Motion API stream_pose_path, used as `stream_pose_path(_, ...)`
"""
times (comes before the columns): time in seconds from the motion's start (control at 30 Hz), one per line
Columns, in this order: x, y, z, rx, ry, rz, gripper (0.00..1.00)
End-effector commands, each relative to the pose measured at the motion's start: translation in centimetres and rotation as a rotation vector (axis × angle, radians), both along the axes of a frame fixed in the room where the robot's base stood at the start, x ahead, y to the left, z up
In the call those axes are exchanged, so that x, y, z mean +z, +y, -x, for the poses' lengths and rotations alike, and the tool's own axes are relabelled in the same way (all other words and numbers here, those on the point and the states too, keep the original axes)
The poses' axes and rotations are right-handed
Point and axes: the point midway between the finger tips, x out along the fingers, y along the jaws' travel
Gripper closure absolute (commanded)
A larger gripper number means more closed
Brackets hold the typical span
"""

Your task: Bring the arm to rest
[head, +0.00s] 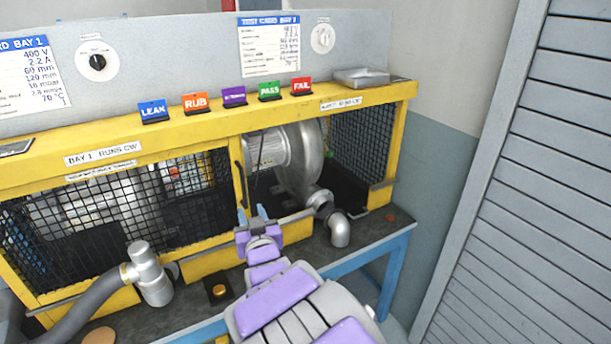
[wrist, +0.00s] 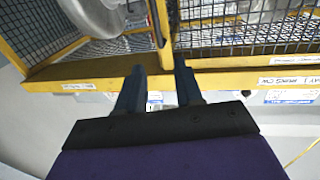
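My arm reaches forward from the bottom of the head view, with my gripper (head: 252,216) in front of the blower bay at the post between the two cages. In the wrist view my gripper (wrist: 160,85) shows two dark blue fingers standing apart with nothing between them, so it is open and empty. The yellow frame (wrist: 230,80) lies beyond the fingertips in that view, which looks upside down. Whether the fingers touch the frame cannot be told.
The blower (head: 304,160) sits in the open right bay, with a grey elbow pipe (head: 340,230) near the bench's right end. The left bay's mesh (head: 120,210) is closed. A hose fitting (head: 152,280) stands at the left. A louvred grey panel (head: 530,200) is at the right.

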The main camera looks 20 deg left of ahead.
Motion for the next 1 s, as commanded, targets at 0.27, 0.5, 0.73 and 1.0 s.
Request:
stream_pose_path(0.27,-0.5,-3.7,-1.6,-0.058,0.075,0.054,0.64)
stream_pose_path(0.5,-2.8,-16.6,-2.9,-0.231,0.363,0.22,0.64)
stream_pose_path(0.73,-5.7,-28.4,1.6,-0.368,0.693,0.367,0.64)
stream_pose_path(1.0,-7.4,-39.5,12.8,-0.471,1.097,0.487,0.64)
